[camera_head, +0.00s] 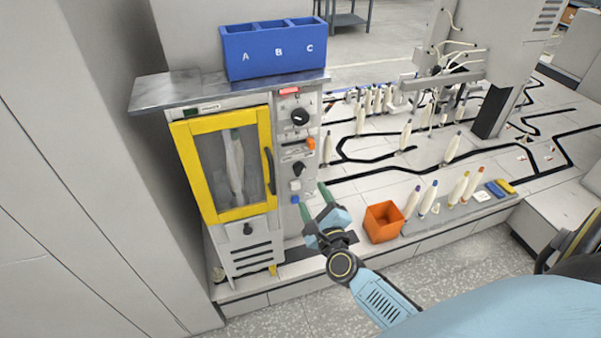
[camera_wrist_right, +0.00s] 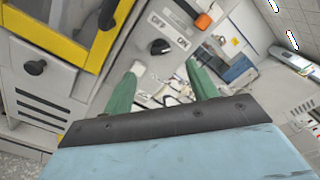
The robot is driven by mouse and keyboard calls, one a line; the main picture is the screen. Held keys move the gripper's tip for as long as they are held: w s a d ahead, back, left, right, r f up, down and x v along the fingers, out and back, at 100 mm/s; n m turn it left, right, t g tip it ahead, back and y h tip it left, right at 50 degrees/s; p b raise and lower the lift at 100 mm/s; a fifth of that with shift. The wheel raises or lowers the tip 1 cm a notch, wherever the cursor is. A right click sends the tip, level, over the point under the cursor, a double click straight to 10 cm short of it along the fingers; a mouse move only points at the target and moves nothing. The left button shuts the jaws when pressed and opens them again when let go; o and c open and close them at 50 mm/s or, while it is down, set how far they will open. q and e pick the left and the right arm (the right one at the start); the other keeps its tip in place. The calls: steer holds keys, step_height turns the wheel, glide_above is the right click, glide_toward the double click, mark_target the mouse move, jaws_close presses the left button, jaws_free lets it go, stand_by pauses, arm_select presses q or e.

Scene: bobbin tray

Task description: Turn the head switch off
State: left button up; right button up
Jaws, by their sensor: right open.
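The machine's control panel (camera_head: 284,215) stands right of the yellow-framed door. On it is a black rotary knob (camera_head: 298,168), below an orange-tipped lever (camera_head: 311,143). In the right wrist view an OFF/ON label (camera_wrist_right: 168,27) sits beside this knob (camera_wrist_right: 160,47). Which control is named the head switch I cannot read. My right gripper (camera_head: 312,199) is open and empty, in front of the panel's lower part, below the knob. In its wrist view the green fingers (camera_wrist_right: 165,67) are spread, with the knob beyond their tips. My left gripper is not in view.
Another black knob (camera_head: 300,117), a white button (camera_head: 295,184) and a blue button (camera_head: 295,199) share the panel. The yellow door (camera_head: 188,165) is closed, with a bobbin behind it. An orange box (camera_head: 383,222) and several bobbins (camera_head: 428,198) stand right of my gripper.

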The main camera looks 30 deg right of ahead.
mark_target(300, 172)
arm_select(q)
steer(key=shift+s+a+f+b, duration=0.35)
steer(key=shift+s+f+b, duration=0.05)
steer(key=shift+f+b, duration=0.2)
arm_select(e)
steer(key=x, duration=1)
steer(key=shift+w, duration=0.3)
steer(key=c, duration=1)
